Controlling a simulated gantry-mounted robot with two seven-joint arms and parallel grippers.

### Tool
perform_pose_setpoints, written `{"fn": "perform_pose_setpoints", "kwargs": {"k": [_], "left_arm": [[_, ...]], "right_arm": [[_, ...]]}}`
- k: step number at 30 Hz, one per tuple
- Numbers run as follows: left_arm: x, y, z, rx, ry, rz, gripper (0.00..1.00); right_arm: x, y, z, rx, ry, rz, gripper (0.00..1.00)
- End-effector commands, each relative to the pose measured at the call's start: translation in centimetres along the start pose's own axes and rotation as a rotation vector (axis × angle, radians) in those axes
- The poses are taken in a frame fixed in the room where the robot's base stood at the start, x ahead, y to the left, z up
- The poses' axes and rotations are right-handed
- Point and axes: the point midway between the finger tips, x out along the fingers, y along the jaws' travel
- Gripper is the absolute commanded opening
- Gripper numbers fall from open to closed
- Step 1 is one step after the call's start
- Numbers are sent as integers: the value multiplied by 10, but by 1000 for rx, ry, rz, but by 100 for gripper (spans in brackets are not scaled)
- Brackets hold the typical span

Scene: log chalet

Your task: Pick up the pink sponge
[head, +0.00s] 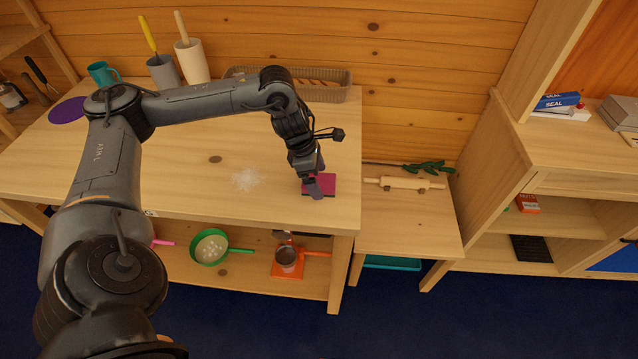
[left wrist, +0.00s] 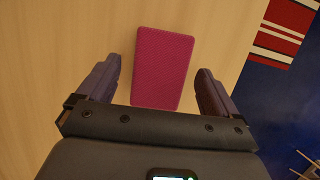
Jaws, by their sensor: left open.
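The pink sponge (head: 325,181) lies flat on the wooden table near its right front corner, partly covered by my gripper in the head view. In the left wrist view the sponge (left wrist: 162,66) is a dark pink rectangle lying ahead of and between the fingers. My left gripper (head: 315,188) is above the sponge and pointing down at it. In the left wrist view its two fingers (left wrist: 157,85) are apart, one on each side of the sponge, with a gap to it on both sides. My right gripper is in neither view.
A teal mug (head: 103,73), utensil holders (head: 192,62) and a long basket (head: 325,88) stand along the back. A lower side table with a rolling pin (head: 404,183) adjoins at right. The table's front middle is clear.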

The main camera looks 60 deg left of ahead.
Motion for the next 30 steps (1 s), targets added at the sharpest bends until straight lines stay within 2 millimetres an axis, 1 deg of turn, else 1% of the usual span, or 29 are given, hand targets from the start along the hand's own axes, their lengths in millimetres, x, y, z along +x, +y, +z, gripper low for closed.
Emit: {"fn": "perform_pose_setpoints", "kwargs": {"k": [22, 30], "left_arm": [[4, 0, -1, 0, 0, 0, 94], [4, 0, -1, 0, 0, 0, 52]], "right_arm": [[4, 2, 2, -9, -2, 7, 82], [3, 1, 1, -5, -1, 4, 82]]}}
